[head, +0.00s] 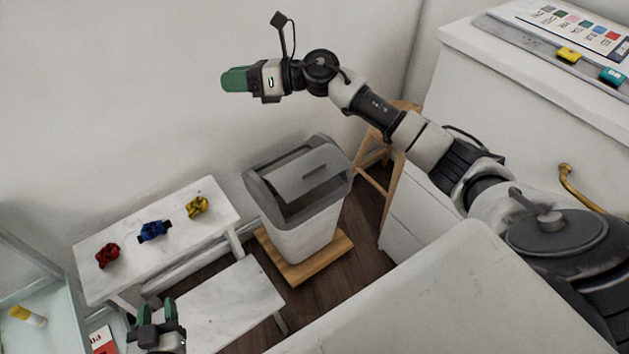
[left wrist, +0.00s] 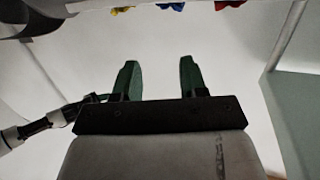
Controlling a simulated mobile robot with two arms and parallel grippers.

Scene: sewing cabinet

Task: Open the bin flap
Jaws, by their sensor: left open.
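The bin (head: 300,236) has a light body and a grey top, and stands on a wooden base near the middle of the head view. Its flap (head: 301,173) is a lighter grey panel with a dark slot in the top; I cannot tell its exact angle. My left gripper (head: 158,311) is open and empty, low at the left of the head view and well apart from the bin. Its two green fingers (left wrist: 157,78) stand apart in the left wrist view. My right gripper (head: 236,79) is raised above and behind the bin; its fingers overlap, so its opening is unclear.
A white bench (head: 225,212) left of the bin holds red (head: 107,255), blue (head: 153,231) and yellow (head: 197,207) items. A lower white bench (head: 240,300) stands in front of it. A wooden stool (head: 390,160) is behind the bin. A white cabinet (head: 520,80) is at the right.

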